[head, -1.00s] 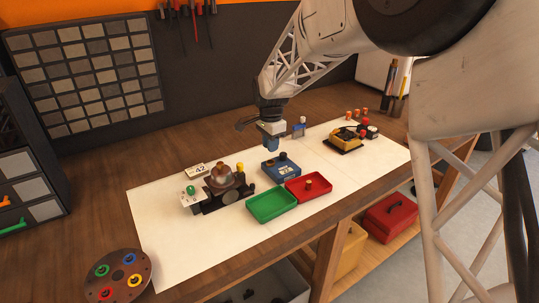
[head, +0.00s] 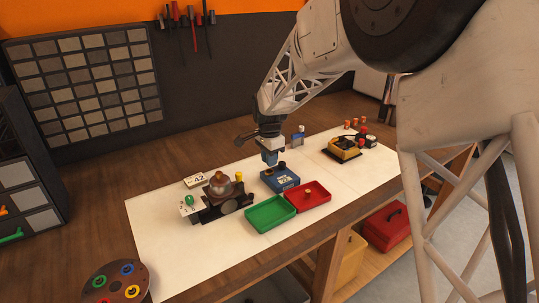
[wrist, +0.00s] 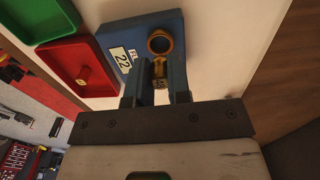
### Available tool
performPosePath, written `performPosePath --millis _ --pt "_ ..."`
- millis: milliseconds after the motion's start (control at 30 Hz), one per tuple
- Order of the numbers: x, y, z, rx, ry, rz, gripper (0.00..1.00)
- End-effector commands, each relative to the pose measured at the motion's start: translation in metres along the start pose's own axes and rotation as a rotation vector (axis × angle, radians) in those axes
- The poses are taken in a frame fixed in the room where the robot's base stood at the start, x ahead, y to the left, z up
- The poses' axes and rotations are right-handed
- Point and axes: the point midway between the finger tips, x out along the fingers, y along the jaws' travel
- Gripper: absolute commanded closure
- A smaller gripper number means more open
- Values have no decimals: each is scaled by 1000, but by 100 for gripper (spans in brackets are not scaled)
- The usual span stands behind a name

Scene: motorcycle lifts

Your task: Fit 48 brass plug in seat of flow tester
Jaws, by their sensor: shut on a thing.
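My gripper (head: 270,160) is low over the blue box (head: 281,182) on the white mat. The blue box (wrist: 176,20) carries a label (wrist: 122,60) that seems to read 22 and a round brass ring (wrist: 160,41) with a dark opening. The plug appears beside the ring in this view; I cannot tell its height above the box. No part in view is clearly marked as the flow tester.
A green tray (head: 270,214) and a red tray (head: 318,200) with a small brass piece (head: 308,190) lie in front of the box. A dark device with a brown dome (head: 220,184) stands left, near a card reading 42 (head: 194,181). A yellow device (head: 343,149) stands right.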

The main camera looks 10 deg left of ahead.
Motion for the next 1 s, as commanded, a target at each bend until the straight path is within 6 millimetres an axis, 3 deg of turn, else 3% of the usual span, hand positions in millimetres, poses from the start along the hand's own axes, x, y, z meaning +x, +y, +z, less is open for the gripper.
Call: performPosePath --millis 400,1000 --pt "19 0 0 0 0 0 100" --pt "20 0 0 0 0 -1 100"
